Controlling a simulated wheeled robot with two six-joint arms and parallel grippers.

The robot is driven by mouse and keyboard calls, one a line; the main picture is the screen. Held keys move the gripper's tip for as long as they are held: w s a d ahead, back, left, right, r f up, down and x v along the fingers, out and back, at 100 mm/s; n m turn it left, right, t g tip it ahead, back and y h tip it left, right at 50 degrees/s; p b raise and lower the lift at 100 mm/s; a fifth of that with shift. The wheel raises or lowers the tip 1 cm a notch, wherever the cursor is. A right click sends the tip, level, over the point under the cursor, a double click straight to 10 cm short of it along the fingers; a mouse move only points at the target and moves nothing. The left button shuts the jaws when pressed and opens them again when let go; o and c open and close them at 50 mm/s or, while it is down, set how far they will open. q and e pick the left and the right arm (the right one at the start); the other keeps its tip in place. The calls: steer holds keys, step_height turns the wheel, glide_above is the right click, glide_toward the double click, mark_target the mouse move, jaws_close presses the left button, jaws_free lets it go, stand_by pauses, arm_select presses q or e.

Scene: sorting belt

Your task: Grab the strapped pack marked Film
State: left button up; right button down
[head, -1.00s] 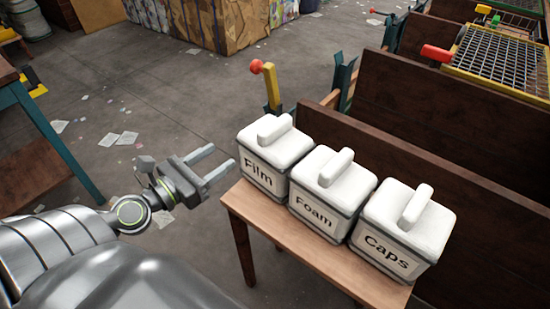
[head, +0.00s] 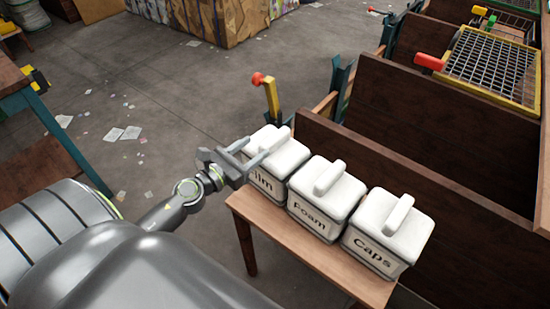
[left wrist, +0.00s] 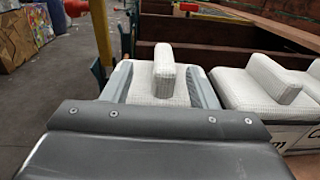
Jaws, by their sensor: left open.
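The white strapped pack marked Film (head: 270,182) is the leftmost of three on a small wooden table (head: 290,243) in the head view. Its label is partly covered by my left gripper (head: 254,147), which is open at its top. In the left wrist view, the Film pack's upright white handle (left wrist: 164,70) stands between the two spread fingers, with a gap on each side. The pack marked Foam (head: 325,200) and the pack marked Caps (head: 386,235) stand beside it to the right. My right gripper is not in view.
A dark wooden panel (head: 420,170) runs close behind the packs. A yellow lever with a red knob (head: 270,95) rises behind the Film pack. A yellow-framed mesh tray (head: 490,65) is at the upper right. Open floor with paper scraps lies to the left.

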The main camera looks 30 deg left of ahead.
mark_target(271, 139)
arm_select(q)
steer(key=shift+w+d+p, duration=0.2)
steer(key=shift+w, duration=0.45)
steer(key=shift+w+d+p, duration=0.15)
steer(key=shift+w, duration=0.5)
steer(key=w, duration=0.2)
steer(key=w+d+f+p, duration=0.1)
steer(key=w, duration=0.1)
steer(key=shift+d, duration=0.1)
steer(key=shift+s+r, duration=0.1)
steer(key=shift+c, duration=1)
jaws_close()
